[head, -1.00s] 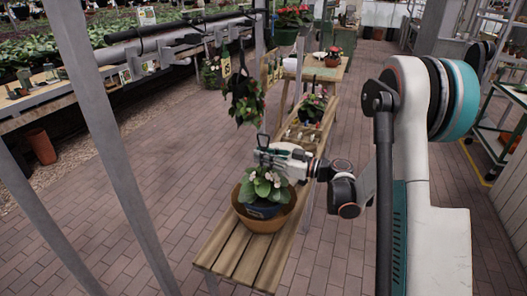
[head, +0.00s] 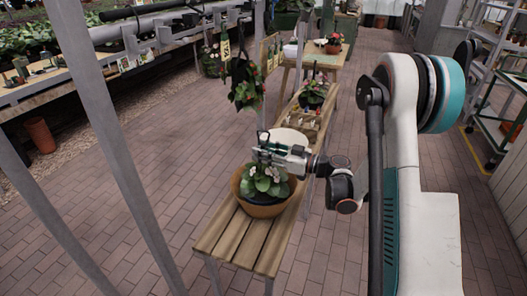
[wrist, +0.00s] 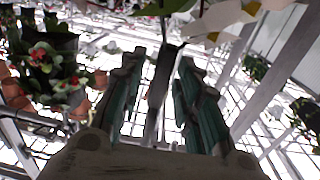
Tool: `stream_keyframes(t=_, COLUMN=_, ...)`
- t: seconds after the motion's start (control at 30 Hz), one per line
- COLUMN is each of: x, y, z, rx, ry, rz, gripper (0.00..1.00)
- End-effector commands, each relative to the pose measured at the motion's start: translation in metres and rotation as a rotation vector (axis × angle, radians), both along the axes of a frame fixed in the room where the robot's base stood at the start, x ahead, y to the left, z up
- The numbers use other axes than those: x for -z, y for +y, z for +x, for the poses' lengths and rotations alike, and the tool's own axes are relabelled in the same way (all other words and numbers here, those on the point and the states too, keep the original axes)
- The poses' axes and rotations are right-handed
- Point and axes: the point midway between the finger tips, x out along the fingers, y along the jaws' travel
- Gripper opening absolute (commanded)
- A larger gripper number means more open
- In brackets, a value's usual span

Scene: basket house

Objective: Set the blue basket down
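The blue basket (head: 259,198) holds a leafy plant with pale pink flowers. It sits low inside a brown bowl (head: 263,210) on a slatted wooden bench in the head view; only its dark blue rim shows. Its dark handle rises through my gripper (head: 264,156), just above the leaves. In the wrist view the two green-padded fingers of my gripper (wrist: 160,95) stand apart, with the dark handle (wrist: 164,76) between them and gaps showing on both sides. The basket's underside is hidden by the bowl.
The wooden bench (head: 240,243) has bare slats in front of the bowl. A white round surface (head: 292,137) and a caddy of small items (head: 303,118) lie behind it. Metal posts (head: 110,140) stand at left.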

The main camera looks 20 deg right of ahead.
Motion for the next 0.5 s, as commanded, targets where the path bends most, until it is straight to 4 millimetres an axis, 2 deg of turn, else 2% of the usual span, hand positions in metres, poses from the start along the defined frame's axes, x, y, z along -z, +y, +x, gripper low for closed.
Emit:
stream_keyframes(t=0.33, x=-0.002, y=0.0, z=0.0, rx=0.0, ry=0.0, rz=0.0, gripper=0.33)
stream_keyframes(t=0.5, x=-0.004, y=-0.018, z=-0.013, rx=0.003, ry=0.0, rz=0.0, gripper=0.33)
